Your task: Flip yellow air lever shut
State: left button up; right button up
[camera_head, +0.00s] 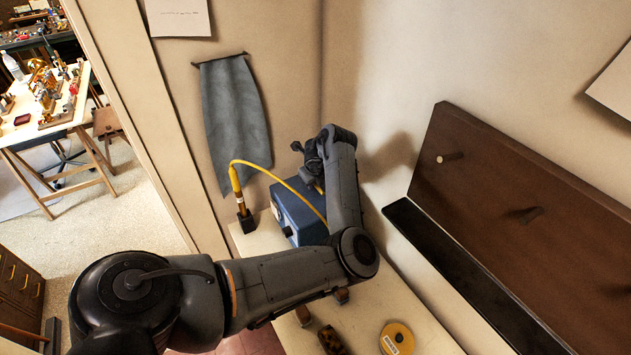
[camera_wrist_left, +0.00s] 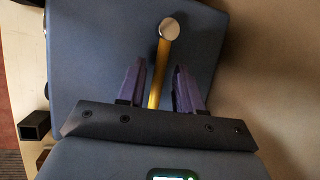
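The yellow lever (camera_wrist_left: 157,72) shows in the left wrist view, with a round silver end (camera_wrist_left: 169,29), against the flat face of the blue box (camera_wrist_left: 95,60). My left gripper (camera_wrist_left: 159,68) is open, with one purple-grey finger on each side of the lever. There are gaps between the lever and both fingers. In the head view, my left gripper (camera_head: 311,152) is over the far right part of the blue box (camera_head: 290,213), and my forearm covers part of the box. Only a small bit of yellow shows under the gripper there. My right gripper is not in view.
A yellow hose (camera_head: 275,176) arcs from a black holder (camera_head: 247,223) over the blue box. A yellow roll (camera_head: 397,340) and small brown items lie on the cream bench (camera_head: 365,305) in front. The wall is close behind, and a dark wooden board (camera_head: 520,215) stands right.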

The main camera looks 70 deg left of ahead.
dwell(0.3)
pick_arm(q)
jog(key=v, duration=1)
jog(key=shift+d+r, duration=0.2)
jog(key=shift+r, duration=0.15)
